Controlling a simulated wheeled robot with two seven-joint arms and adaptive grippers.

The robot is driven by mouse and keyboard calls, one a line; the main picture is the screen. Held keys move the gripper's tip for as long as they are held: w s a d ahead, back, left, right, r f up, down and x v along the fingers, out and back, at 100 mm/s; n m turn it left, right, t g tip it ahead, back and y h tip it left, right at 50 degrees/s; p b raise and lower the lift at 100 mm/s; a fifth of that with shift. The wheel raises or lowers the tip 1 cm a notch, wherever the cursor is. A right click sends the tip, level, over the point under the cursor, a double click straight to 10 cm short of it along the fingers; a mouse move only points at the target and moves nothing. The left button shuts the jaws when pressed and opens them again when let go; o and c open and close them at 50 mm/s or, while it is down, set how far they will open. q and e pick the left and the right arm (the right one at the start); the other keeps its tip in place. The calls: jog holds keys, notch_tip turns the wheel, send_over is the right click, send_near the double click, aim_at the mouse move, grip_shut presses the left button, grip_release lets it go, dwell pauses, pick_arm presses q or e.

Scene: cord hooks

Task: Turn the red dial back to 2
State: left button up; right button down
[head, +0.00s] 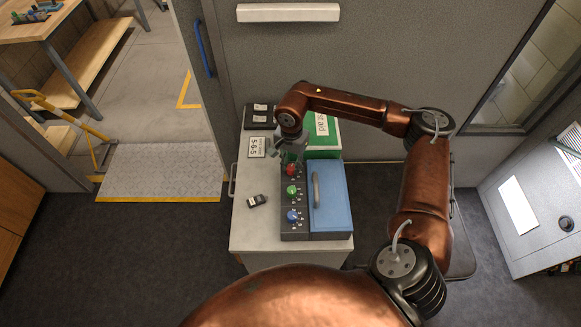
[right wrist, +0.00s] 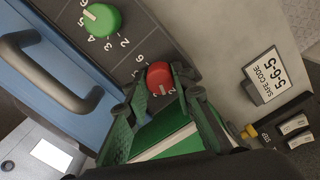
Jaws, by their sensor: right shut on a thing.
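The red dial (head: 291,169) sits at the far end of a row of dials on the dark panel of a box with a blue lid. In the right wrist view the red dial (right wrist: 159,74) is between the green fingers of my right gripper (right wrist: 157,88), which is shut on it. The right gripper (head: 291,158) also shows in the head view, reaching down from above. A pale mark shows on the dial's lower side, but fingers hide part of its scale, so I cannot tell its setting surely. My left gripper is not in view.
A green dial (head: 292,190) and a blue dial (head: 293,215) sit nearer on the panel. The blue lid (head: 333,200) has a grey handle. A safe code card (head: 257,147), a small dark object (head: 257,201) and a green first aid box (head: 323,137) are close by.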

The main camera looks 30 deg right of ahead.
aim_at(291, 167)
jog(key=shift+n+b, duration=0.5)
jog(key=shift+n, duration=0.6)
jog(key=shift+r, duration=0.1)
jog(key=c, duration=1.7)
grip_release()
jog(key=shift+o, duration=0.2)
notch_tip(291, 167, up, 12)
